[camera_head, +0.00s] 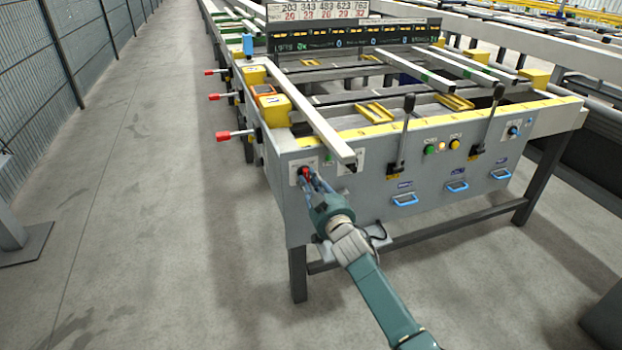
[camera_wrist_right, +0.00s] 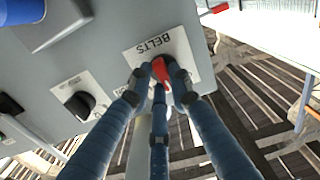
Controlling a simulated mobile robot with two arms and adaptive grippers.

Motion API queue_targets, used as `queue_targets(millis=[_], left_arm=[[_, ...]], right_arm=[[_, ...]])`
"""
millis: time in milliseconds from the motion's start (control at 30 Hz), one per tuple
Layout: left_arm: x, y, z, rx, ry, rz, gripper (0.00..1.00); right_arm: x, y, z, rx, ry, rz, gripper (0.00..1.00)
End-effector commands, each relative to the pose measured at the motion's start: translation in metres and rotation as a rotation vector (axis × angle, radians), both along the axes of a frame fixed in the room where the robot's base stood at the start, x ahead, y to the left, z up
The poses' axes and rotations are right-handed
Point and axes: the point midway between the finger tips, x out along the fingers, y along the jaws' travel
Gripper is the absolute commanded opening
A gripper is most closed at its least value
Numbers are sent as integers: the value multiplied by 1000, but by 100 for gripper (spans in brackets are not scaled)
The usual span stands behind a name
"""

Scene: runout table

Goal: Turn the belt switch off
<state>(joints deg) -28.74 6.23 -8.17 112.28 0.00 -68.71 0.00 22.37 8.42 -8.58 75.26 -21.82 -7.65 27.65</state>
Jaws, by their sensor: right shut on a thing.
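The belt switch (camera_wrist_right: 160,70) is a red knob on a pale plate marked BELTS, seen in the right wrist view. In the head view the red knob (camera_head: 305,171) shows at the left end of the table's grey front panel. My right gripper (camera_wrist_right: 158,82) has its blue fingers closed around the knob; the fingers hide part of it. In the head view my right gripper (camera_head: 309,178) reaches the panel from below. The knob's exact turn angle is hard to tell behind the fingers. My left gripper is not in view.
A black knob (camera_wrist_right: 80,103) on its own plate sits beside the belt switch. Two black levers (camera_head: 403,135), a green button (camera_head: 429,149) and blue handles (camera_head: 405,199) are further right on the front panel. Red-tipped levers (camera_head: 224,136) stick out from the left side. The floor at left is clear.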

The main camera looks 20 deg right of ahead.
Motion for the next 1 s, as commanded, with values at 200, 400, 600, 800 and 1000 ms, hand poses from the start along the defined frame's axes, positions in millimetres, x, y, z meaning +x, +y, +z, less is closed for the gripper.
queue_targets(millis=[200,400,600,800,1000], left_arm=[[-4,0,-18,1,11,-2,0],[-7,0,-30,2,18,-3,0],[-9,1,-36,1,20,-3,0],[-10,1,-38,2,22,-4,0],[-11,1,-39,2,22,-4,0]], right_arm=[[0,0,2,-206,-7,0,0],[0,0,2,-387,-13,1,0],[0,0,3,-536,-18,0,0],[0,0,3,-640,-22,0,0],[0,1,4,-696,-24,0,0]])
